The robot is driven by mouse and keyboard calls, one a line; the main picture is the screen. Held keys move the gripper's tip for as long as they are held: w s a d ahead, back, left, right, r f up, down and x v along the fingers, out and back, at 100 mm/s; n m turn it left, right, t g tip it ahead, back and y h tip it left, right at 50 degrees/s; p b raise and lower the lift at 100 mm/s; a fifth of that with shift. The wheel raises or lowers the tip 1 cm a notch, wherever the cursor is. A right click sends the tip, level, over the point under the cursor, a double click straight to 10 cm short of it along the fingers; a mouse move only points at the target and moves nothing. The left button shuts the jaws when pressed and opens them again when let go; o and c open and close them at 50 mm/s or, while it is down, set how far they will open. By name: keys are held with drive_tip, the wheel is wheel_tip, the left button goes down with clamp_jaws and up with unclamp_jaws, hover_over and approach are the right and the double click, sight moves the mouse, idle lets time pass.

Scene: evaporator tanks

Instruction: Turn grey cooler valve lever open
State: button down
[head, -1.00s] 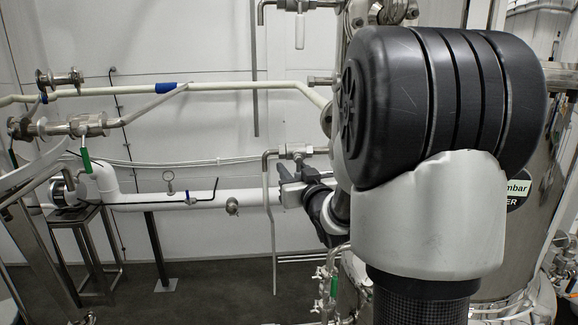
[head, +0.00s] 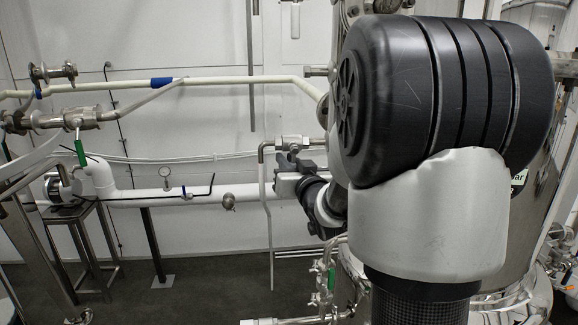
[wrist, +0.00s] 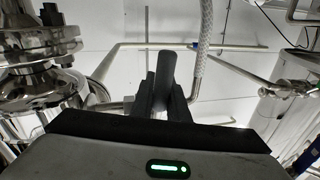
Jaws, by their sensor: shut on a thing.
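The grey lever (wrist: 165,70) stands upright in the middle of the wrist view, with my gripper's (wrist: 164,90) two dark fingers on either side of it. My gripper is shut on the lever. In the head view, a metal valve (head: 292,142) sits on a thin vertical pipe left of my arm. My gripper (head: 288,164) is just below the valve there, small and partly blended with the pipes behind. The lever cannot be made out clearly in the head view, and my large arm link hides much of the right side.
A large steel tank (head: 535,225) stands behind my arm at the right. A thick white pipe (head: 150,200) runs along the wall behind my gripper. Another valve with a green handle (head: 80,152) is at the left. A braided hose (wrist: 203,45) hangs close by my gripper.

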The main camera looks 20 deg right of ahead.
drive_tip(key=shift+w+a+r+m+t+b, duration=0.15)
drive_tip(key=shift+a+m+b, duration=0.1)
drive_tip(key=shift+m+b, duration=0.5)
drive_tip(key=shift+a+r+m+t+b, duration=0.15)
drive_tip(key=shift+a+m+b, duration=0.15)
drive_tip(key=shift+m+b, duration=0.45)
drive_tip(key=shift+w+a+r+m+t+b, duration=0.2)
drive_tip(key=shift+m+b, duration=0.3)
drive_tip(key=shift+m, duration=0.4)
drive_tip(key=shift+s, duration=0.1)
drive_tip(key=c, duration=1.7)
unclamp_jaws()
drive_tip(key=shift+a, duration=0.1)
drive_tip(key=shift+r, duration=0.1)
